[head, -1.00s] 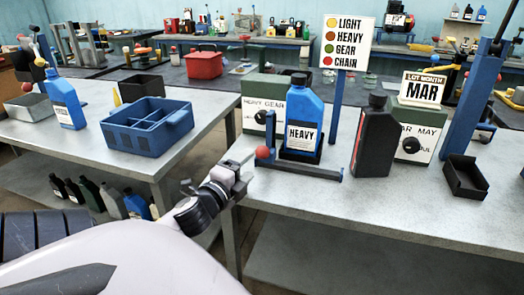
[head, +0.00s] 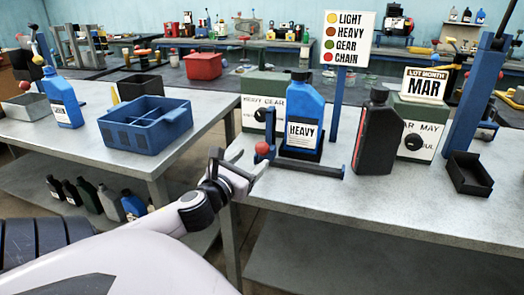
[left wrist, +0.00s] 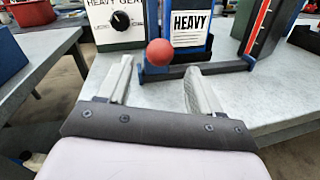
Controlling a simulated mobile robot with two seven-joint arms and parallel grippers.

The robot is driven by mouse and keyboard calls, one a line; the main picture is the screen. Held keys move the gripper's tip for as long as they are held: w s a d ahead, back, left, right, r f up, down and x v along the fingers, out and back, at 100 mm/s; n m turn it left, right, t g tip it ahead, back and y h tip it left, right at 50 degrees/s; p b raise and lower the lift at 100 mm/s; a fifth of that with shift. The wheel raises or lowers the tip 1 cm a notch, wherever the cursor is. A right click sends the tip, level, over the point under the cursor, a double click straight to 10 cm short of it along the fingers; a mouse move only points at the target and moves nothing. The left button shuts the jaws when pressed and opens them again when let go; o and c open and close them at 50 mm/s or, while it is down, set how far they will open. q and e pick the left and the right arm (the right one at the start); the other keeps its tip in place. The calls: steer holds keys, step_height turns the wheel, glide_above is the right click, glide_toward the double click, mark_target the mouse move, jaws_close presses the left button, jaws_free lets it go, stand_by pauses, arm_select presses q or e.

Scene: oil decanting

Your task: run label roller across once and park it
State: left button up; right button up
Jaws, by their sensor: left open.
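My left gripper (head: 240,162) is open and empty at the bench's front left edge, just short of the knob. In the left wrist view the red knob (left wrist: 160,52) shows beyond and between the two spread fingertips (left wrist: 158,68); I see no contact. My right gripper is not in view.
A black bottle (head: 376,140) stands right of the roller, with a small black tray (head: 469,173) farther right. Green dial boxes (head: 262,88) and a colour-code sign (head: 345,38) stand behind. A blue divided crate (head: 146,128) is on the left table, across a gap.

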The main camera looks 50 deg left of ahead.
mark_target(263, 153)
arm_select(q)
steer(key=shift+x, duration=3.4)
steer(key=shift+c, duration=0.3)
jaws_close()
steer(key=shift+w+d, duration=0.3)
steer(key=shift+d, duration=0.2)
steer(key=w+d+p, duration=0.1)
steer(key=w+d, duration=0.1)
steer(key=d, duration=0.2)
steer(key=w+d+p, duration=0.1)
steer(key=w+d, duration=0.2)
steer(key=d, duration=0.2)
steer(key=w+d+p, duration=0.2)
steer(key=w+d, duration=0.1)
steer(key=d, duration=0.1)
steer(key=shift+w+d, duration=0.15)
steer(key=shift+d, duration=0.2)
steer(key=shift+w+d, duration=0.15)
steer(key=shift+d, duration=0.15)
